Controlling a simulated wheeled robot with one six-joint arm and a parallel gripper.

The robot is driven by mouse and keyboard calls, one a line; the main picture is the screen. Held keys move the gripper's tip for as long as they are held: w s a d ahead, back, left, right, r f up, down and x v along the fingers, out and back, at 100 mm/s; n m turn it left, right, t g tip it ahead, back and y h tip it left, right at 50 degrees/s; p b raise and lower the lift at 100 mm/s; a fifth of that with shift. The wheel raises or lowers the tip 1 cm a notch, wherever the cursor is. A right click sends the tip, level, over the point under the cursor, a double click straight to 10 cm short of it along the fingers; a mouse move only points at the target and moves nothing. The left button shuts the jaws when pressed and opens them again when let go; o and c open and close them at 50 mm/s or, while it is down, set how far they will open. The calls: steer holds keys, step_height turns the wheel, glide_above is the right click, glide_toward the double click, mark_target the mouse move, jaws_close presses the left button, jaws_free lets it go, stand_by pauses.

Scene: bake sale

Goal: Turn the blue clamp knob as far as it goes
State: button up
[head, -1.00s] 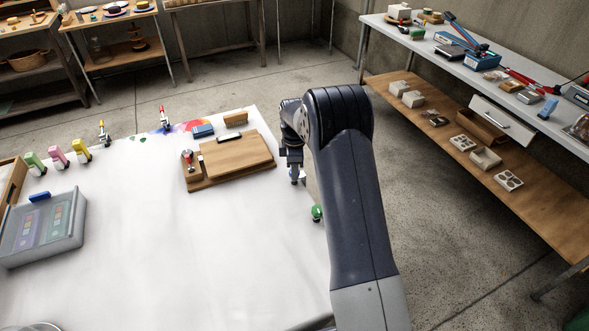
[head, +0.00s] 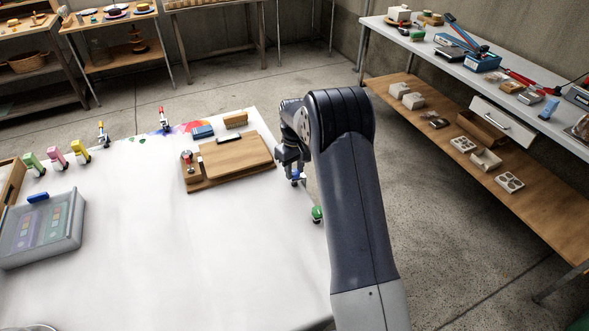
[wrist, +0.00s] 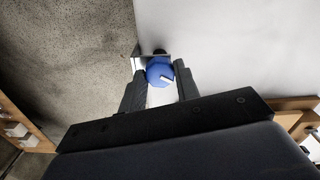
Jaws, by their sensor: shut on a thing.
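The blue clamp knob (wrist: 160,73) is round, with a white mark on its face. In the wrist view it sits between the fingertips of my gripper (wrist: 160,84), at the white table's edge. My gripper is shut on the knob. In the head view the knob (head: 298,176) is a small blue patch at the table's right edge, just below my gripper (head: 292,168). A dark part of the clamp (wrist: 160,52) shows just beyond the knob. The rest of the clamp is hidden.
A green knob (head: 317,214) sits nearer along the same table edge. A wooden board (head: 240,158) lies left of my gripper. A grey plastic bin (head: 70,243) stands at the table's left. The middle of the white table (head: 170,250) is clear. A shelf unit (head: 400,75) stands to the right.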

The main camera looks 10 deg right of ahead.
steer(key=m, duration=1.4)
steer(key=shift+m, duration=0.3)
steer(key=m, duration=0.3)
steer(key=shift+m, duration=0.3)
steer(key=m, duration=0.3)
steer(key=shift+m, duration=0.4)
steer(key=m, duration=0.4)
steer(key=shift+w, duration=0.1)
steer(key=shift+m, duration=2)
steer(key=o, duration=1)
steer(key=shift+c, duration=0.2)
